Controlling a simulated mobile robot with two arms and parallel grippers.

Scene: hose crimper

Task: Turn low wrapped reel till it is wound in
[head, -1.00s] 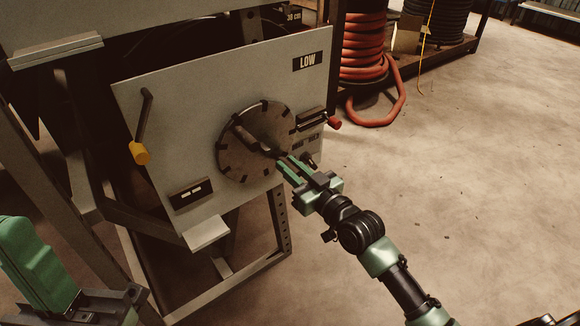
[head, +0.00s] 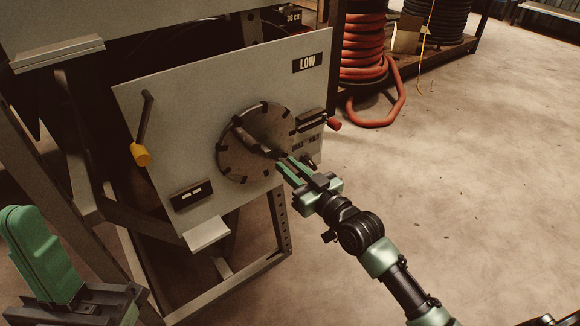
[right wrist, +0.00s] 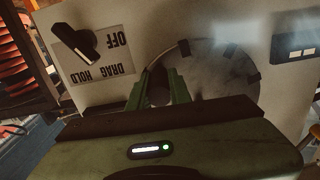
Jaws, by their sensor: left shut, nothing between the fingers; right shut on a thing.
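The grey panel (head: 200,90) marked LOW carries a round dark disc (head: 232,160) with black clips around its rim. The disc (right wrist: 215,75) also shows in the right wrist view. A dark crank arm (head: 247,140) lies across the disc's face. My right gripper (head: 281,160) is at the crank's lower right end, shut on the crank handle, which its fingers mostly hide. In the right wrist view the green fingers (right wrist: 160,88) stand in front of the disc's edge. My left gripper (head: 40,250) is shut and empty at the lower left, apart from the panel. The wrapped reel itself is hidden.
A yellow-tipped lever (head: 141,153) hangs left of the disc, and a red knob (head: 334,125) sticks out at right. An OFF, DRAG, HOLD switch (right wrist: 78,42) sits close by the right gripper. Red hose (head: 365,70) is coiled behind.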

